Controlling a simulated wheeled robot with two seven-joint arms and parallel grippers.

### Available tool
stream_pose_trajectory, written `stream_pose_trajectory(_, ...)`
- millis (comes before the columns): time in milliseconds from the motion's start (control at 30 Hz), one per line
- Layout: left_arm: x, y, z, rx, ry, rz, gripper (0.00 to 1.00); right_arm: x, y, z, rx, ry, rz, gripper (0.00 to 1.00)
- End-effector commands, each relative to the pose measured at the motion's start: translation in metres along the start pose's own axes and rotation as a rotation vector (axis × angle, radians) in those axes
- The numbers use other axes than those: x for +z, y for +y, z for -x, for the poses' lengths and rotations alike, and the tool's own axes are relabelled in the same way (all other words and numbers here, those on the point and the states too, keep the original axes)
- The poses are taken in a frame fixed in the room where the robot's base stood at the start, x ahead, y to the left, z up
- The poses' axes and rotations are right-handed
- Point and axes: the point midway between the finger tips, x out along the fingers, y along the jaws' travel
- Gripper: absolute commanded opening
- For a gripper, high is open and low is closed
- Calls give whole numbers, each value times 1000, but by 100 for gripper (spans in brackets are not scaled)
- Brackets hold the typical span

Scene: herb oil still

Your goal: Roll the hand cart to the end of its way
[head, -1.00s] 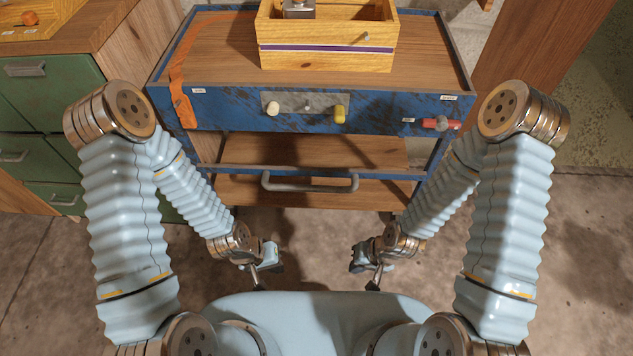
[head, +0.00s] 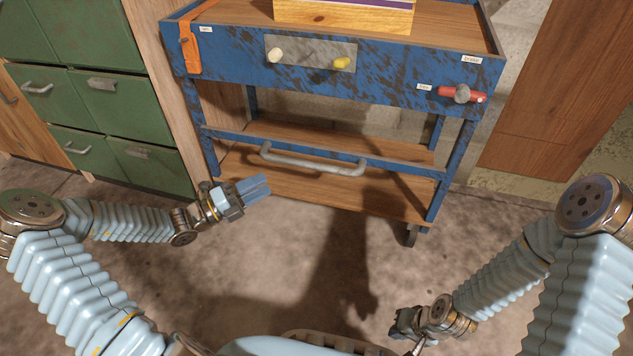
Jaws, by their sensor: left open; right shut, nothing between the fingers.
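The hand cart (head: 404,75) is blue and worn, with wooden shelves, and stands in front of me. A grey bar handle (head: 313,165) runs across its near side, in front of the lower shelf. My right gripper (head: 408,338) is shut and empty, low in the picture near my body, away from the cart.
A wooden crate (head: 340,16) stands on the cart top. An orange strap (head: 190,50) hangs at its left front. A metal plate with a white and a yellow knob (head: 341,62) is on the panel. Green drawers (head: 105,90) stand close on the left. The floor before the cart is clear.

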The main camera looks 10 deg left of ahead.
Motion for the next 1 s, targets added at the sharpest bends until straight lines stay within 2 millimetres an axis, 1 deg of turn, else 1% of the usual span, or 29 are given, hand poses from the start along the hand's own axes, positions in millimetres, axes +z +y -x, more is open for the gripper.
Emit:
stream_pose_trajectory(167,-2,0,-28,-5,5,2,48,0,2,-6,0,2,0,0)
stream_pose_trajectory(400,-3,1,-85,-3,6,1,48,-1,6,-17,0,5,-1,0)
stream_pose_trajectory(500,-3,1,-105,-2,6,1,48,-1,8,-21,0,6,-1,0)
stream_pose_trajectory(600,-2,1,-120,0,5,0,48,-1,9,-24,0,7,-1,0)
stream_pose_trajectory(700,-2,0,-129,0,5,0,48,-1,10,-25,0,8,-2,0)
stream_pose_trajectory(800,-2,0,-134,2,4,1,48,-1,10,-26,0,8,-2,0)
stream_pose_trajectory(1000,-2,-1,-134,2,4,0,48,-1,10,-25,0,8,-2,0)
